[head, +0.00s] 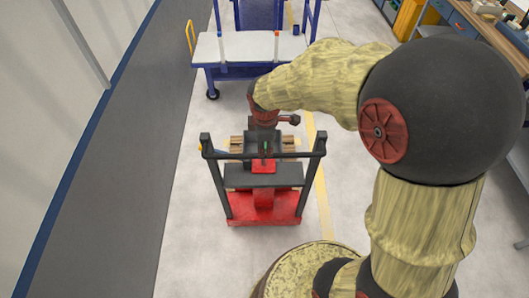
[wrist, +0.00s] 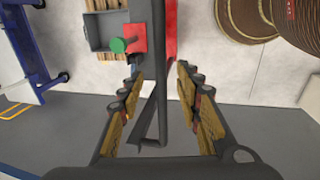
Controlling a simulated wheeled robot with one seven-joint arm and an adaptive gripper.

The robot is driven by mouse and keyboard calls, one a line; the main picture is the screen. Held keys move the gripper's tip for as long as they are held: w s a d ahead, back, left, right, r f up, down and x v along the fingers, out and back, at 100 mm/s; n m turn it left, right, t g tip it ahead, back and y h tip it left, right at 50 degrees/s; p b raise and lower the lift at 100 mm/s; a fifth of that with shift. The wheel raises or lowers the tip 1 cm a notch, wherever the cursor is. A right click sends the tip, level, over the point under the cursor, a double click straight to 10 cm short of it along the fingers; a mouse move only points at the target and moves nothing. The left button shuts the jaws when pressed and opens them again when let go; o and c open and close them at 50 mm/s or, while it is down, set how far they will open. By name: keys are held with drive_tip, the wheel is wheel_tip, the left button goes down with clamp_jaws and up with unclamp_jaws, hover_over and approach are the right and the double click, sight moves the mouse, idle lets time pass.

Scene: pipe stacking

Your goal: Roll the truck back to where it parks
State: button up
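The truck is a small red and black cart with an upright dark frame; its red base (head: 262,208) stands on the floor in the middle of the head view. Its dark handle bar (wrist: 160,75) runs between my fingers in the wrist view. My gripper (wrist: 160,66) is open around the bar, with a visible gap on both sides. In the head view my gripper (head: 264,140) is above the truck, its fingertips hard to make out. A grey tray (wrist: 101,32) and a green knob (wrist: 118,45) show beyond the fingers.
A blue wheeled table (head: 250,47) with a pale top stands beyond the truck. A yellow floor line (head: 322,190) runs to the truck's right. A workbench (head: 485,30) stands at the far right. A dark grey floor strip (head: 120,170) and wall lie left; pale floor between is clear.

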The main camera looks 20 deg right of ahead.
sight(265, 154)
drive_tip(key=f, duration=0.2)
drive_tip(key=f+b, duration=0.1)
drive_tip(key=f, duration=0.1)
drive_tip(key=w+f, duration=0.1)
drive_tip(key=f, duration=0.2)
drive_tip(key=shift+w+d, duration=0.1)
drive_tip(key=shift+d, duration=0.1)
drive_tip(key=shift+c, duration=0.5)
drive_tip(key=c, duration=0.8)
clamp_jaws()
